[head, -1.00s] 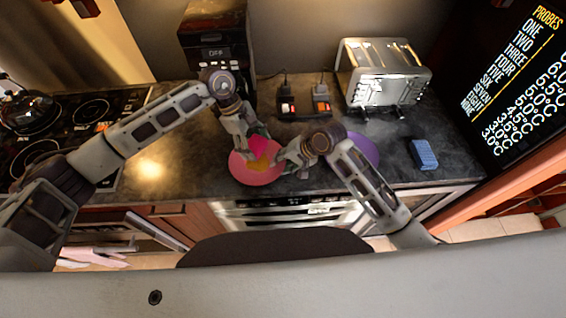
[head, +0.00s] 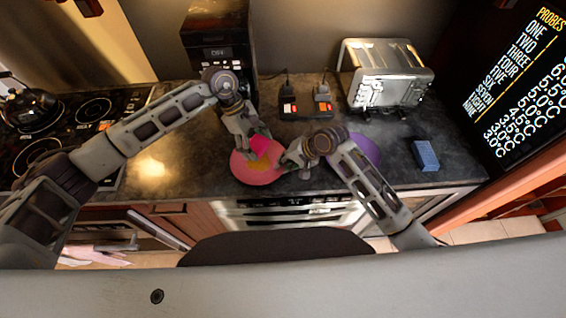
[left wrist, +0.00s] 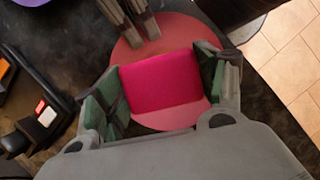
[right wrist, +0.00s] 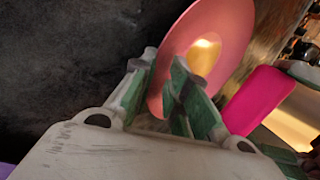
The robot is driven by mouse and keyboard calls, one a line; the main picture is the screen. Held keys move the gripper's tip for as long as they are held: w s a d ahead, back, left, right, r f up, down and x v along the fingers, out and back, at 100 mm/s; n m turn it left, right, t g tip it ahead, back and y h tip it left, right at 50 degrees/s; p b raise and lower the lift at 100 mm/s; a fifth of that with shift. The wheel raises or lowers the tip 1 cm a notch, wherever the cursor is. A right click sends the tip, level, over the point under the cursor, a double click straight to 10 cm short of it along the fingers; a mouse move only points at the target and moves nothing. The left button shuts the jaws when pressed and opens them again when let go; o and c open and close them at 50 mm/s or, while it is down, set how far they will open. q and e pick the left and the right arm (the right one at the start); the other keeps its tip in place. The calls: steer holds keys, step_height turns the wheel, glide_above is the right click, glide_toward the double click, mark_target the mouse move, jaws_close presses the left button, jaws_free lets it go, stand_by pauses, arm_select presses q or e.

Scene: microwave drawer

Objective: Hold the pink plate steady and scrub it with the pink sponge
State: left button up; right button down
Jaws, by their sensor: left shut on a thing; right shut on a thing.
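The pink plate (head: 252,175) is near the counter's front edge in the head view. It also shows in the left wrist view (left wrist: 178,29) and, looking tilted, in the right wrist view (right wrist: 226,30). My right gripper (right wrist: 166,72) is shut on the plate's rim, at its right side in the head view. The pink sponge (left wrist: 165,80) is between the fingers of my left gripper (left wrist: 160,82), which is shut on it. The sponge (head: 261,146) is over the plate's far part. In the right wrist view the sponge (right wrist: 258,100) appears beside the plate; contact is unclear.
A purple plate (head: 363,150) is partly behind my right arm. A blue sponge (head: 425,155) lies to the right. A toaster (head: 385,75), a coffee machine (head: 215,50) and two sockets with plugs (head: 305,105) stand behind. A stove (head: 60,130) is at left.

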mark_target(263, 161)
arm_select(q)
steer(key=shift+f, duration=0.2)
stand_by(0.5)
steer(key=shift+f, duration=2.7)
steer(key=shift+f, duration=0.7)
stand_by(0.3)
steer(key=shift+w, duration=0.2)
steer(key=shift+w+d, duration=0.2)
steer(key=shift+w, duration=0.05)
steer(key=shift+s+a, duration=0.1)
steer(key=shift+s, duration=0.05)
stand_by(0.3)
steer(key=shift+s+a+r, duration=0.1)
steer(key=shift+s+a, duration=0.3)
steer(key=shift+s, duration=0.25)
steer(key=shift+w+d, duration=0.1)
steer(key=shift+w, duration=0.05)
steer(key=shift+w+d, duration=0.35)
steer(key=shift+w, duration=0.25)
